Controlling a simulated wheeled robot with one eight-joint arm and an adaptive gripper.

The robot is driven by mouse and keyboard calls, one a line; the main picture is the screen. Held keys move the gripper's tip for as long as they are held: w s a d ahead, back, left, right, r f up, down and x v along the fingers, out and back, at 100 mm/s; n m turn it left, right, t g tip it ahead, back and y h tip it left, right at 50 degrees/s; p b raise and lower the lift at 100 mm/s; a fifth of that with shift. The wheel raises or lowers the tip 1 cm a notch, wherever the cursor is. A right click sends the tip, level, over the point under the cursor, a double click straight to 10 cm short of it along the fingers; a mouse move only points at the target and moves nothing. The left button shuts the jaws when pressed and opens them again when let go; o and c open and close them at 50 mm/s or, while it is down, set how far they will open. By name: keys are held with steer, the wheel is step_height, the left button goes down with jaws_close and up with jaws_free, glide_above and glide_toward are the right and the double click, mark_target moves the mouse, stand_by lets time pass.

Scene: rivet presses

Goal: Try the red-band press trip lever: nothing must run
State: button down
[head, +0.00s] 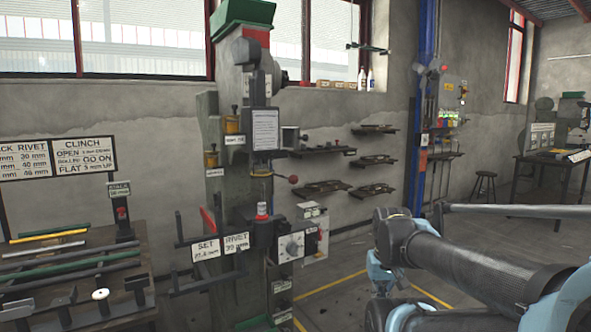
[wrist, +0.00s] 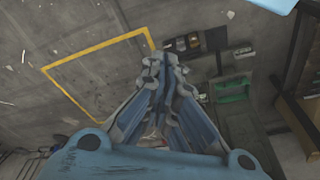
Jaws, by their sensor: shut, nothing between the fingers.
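The press (head: 258,110) stands left of centre in the head view. It has a green cap and a red band (head: 256,37) below it. A short lever with a red knob (head: 293,179) sticks out to the right at mid-height; I cannot tell for sure whether this is the trip lever. My gripper (wrist: 165,68) shows in the wrist view with its fingers together and nothing between them. It hangs over the floor, apart from any lever I can see. In the head view my arm lies at the right, and I cannot make out the gripper there.
A bench with rods and small tools (head: 75,275) is at the left. SET and RIVET signs (head: 237,244) stick out at the press front. Wall shelves (head: 335,149) are behind it. A yellow floor line (wrist: 95,55) borders open floor. A stool (head: 484,185) stands further back.

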steer(key=w+a+r+n+y, duration=0.1)
steer(key=w+a+r, duration=0.5)
steer(key=w+r, duration=0.7)
steer(key=w+a+r+n+y, duration=0.1)
steer(key=w+a+r+y, duration=0.2)
steer(key=w+r, duration=1.1)
steer(key=w+a+r+n+y, duration=0.1)
steer(key=w+a+r+y, duration=0.1)
steer(key=w+a+r, duration=0.6)
steer(key=w+r, duration=0.5)
steer(key=shift+w+a+r, duration=0.2)
steer(key=shift+a, duration=0.2)
steer(key=shift+n, duration=0.3)
steer(key=s+x, duration=0.2)
steer(key=x, duration=1.1)
steer(key=shift+s+d+f, duration=0.25)
steer(key=shift+s+f, duration=0.1)
steer(key=shift+s, duration=0.05)
